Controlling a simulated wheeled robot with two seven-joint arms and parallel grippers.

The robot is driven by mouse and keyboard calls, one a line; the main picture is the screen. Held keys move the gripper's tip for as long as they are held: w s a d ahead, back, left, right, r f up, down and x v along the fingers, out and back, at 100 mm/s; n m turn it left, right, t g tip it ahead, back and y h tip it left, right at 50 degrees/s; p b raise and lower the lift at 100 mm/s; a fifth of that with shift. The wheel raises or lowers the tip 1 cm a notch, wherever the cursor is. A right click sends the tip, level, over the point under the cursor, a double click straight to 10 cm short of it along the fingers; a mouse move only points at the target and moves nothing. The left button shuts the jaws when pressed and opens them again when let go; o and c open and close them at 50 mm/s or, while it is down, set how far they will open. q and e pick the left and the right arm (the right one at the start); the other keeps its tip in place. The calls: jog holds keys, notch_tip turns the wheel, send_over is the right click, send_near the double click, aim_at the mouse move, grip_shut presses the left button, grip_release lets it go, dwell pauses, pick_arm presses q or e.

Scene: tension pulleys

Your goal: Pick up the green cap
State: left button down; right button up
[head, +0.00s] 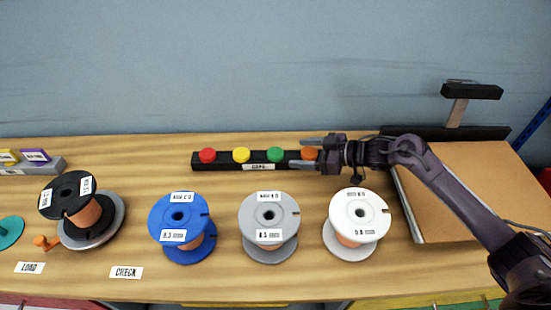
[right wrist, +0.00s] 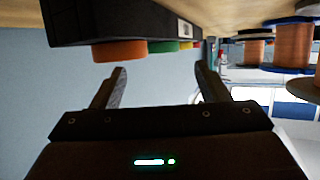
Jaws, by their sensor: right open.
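The green cap (head: 275,155) sits on a black rack (head: 225,160) at the back of the bench, between the yellow cap (head: 241,155) and the orange cap (head: 309,153). My right gripper (head: 304,152) reaches in from the right, open, with its fingertips by the orange cap, to the right of the green cap. In the right wrist view the fingers (right wrist: 161,72) are spread with nothing held. The green cap (right wrist: 163,46) shows there partly behind the orange cap (right wrist: 119,51). My left gripper is not in view.
A red cap (head: 207,155) is at the rack's left end. Blue (head: 168,232), grey (head: 250,225) and white (head: 338,215) wire spools stand in front. A black spool (head: 66,186) is at left. A brown board (head: 480,185) lies at right under my arm.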

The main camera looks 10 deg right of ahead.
aim_at(276, 152)
jog(key=x, duration=0.2)
jog(key=p+x, duration=0.1)
jog(key=x, duration=0.2)
jog(key=shift+a+r, duration=0.1)
jog(key=shift+a, duration=0.35)
jog(key=shift+w+a+f, duration=0.25)
jog(key=shift+c, duration=0.2)
jog(key=c, duration=1)
